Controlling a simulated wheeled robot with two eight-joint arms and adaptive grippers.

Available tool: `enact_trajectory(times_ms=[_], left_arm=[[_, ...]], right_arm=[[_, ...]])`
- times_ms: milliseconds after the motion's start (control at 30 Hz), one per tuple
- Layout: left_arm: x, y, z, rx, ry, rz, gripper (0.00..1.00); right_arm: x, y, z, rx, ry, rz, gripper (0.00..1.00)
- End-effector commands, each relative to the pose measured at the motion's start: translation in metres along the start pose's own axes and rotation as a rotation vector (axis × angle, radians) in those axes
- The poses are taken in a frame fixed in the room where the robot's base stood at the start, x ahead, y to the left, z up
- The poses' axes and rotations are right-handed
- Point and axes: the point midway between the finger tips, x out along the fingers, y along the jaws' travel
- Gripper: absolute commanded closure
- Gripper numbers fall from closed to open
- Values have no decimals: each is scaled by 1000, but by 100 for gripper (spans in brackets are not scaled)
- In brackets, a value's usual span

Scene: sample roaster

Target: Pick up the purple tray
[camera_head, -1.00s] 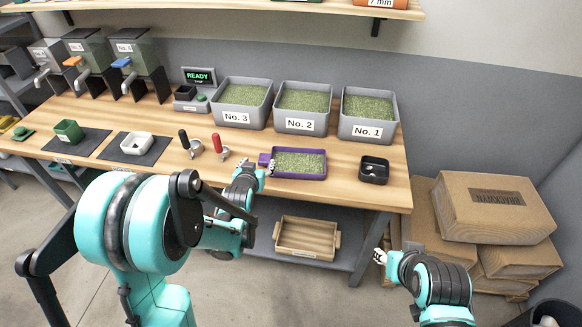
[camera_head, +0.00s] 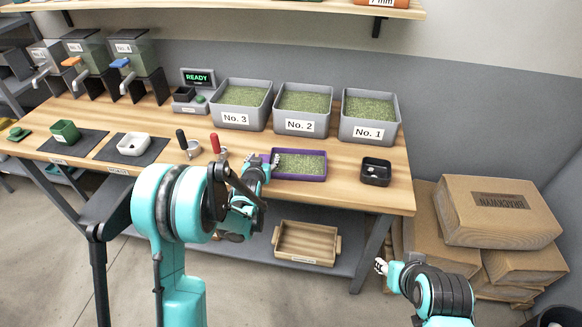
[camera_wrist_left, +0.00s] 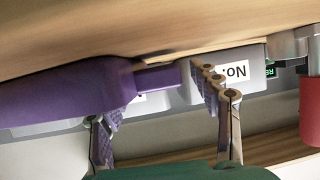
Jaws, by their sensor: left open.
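The purple tray (camera_head: 291,178) lies on the wooden table in front of bin No. 2 and holds green beans. In the left wrist view the purple tray (camera_wrist_left: 70,92) fills the left side, with a short purple handle tab sticking out toward the right. My left gripper (camera_head: 266,160) is at the tray's left end. In the wrist view its two fingers (camera_wrist_left: 165,128) are spread apart, with the handle tab just beyond and between them; nothing is gripped. My right gripper (camera_head: 380,266) is low, off the table's front right; its fingers are too small to judge.
Bins No. 3 (camera_head: 243,119), No. 2 (camera_head: 303,127) and No. 1 (camera_head: 370,131) stand behind the tray. A red-handled scoop (camera_head: 215,143) is left of it and a small black box (camera_head: 375,172) right. A wooden tray (camera_head: 306,243) sits on the lower shelf.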

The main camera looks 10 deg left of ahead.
Motion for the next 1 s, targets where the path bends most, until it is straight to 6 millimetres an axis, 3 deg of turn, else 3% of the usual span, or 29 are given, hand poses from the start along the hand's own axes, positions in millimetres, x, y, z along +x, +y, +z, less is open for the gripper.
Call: enact_trajectory(times_ms=[100,333,733,1000], left_arm=[[-1,0,0,0,0,0,37],[-1,0,0,0,0,0,96],[-3,0,-6,-1,0,0,97],[-19,0,-43,-1,0,0,97]], right_arm=[[0,0,0,0,0,0,60],[0,0,0,0,0,0,60],[-3,0,-2,0,0,0,60],[-21,0,-15,0,0,0,60]])
